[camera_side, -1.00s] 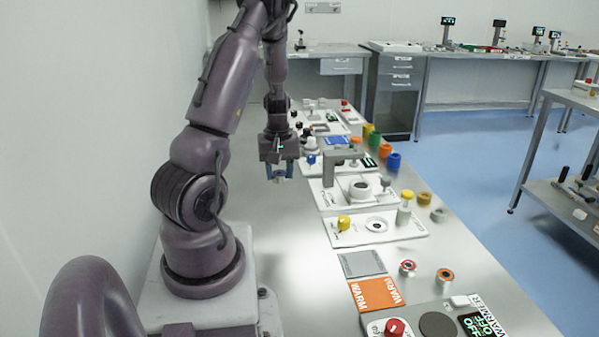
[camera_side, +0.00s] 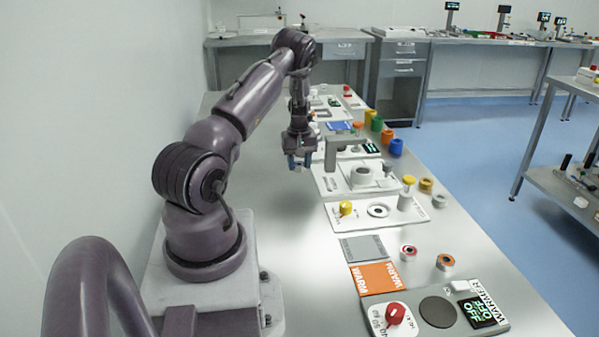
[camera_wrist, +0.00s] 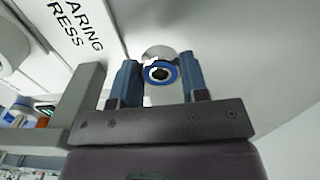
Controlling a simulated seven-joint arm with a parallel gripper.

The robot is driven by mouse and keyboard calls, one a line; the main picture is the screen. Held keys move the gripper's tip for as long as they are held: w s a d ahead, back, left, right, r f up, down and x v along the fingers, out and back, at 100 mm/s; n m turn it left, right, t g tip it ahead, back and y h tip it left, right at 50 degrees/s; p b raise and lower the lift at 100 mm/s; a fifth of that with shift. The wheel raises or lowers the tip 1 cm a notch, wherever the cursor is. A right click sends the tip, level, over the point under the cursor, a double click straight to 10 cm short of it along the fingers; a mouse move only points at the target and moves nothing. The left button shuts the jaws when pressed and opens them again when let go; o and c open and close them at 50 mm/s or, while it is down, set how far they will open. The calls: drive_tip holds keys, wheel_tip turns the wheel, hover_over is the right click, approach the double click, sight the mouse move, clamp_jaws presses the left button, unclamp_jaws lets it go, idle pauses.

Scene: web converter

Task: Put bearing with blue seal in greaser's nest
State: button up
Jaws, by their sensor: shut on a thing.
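The bearing with the blue seal (camera_wrist: 160,73) is between my gripper's two blue fingers in the wrist view, its blue ring and dark bore facing the camera. My gripper (camera_wrist: 160,80) is shut on it. In the side view my gripper (camera_side: 300,163) points down above the bare bench, left of the white station plates; the bearing is too small to make out there. A white plate with a yellow knob (camera_side: 346,207) and a dark-centred ring (camera_side: 378,210) lies nearer the camera. Its label is unreadable, so I cannot tell whether it is the greaser.
The bearing press has a grey bracket (camera_side: 330,150) close to the right of my gripper; the bracket also shows in the wrist view (camera_wrist: 85,98). A grey pad (camera_side: 362,248), an orange pad (camera_side: 375,281) and a warmer (camera_side: 470,305) lie nearer. Bare bench lies left of the plates.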

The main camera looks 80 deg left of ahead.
sight(299, 163)
drive_tip(key=shift+a+f, duration=0.2)
drive_tip(key=shift+f, duration=1.6)
drive_tip(key=shift+f, duration=0.15)
drive_tip(key=o, duration=0.9)
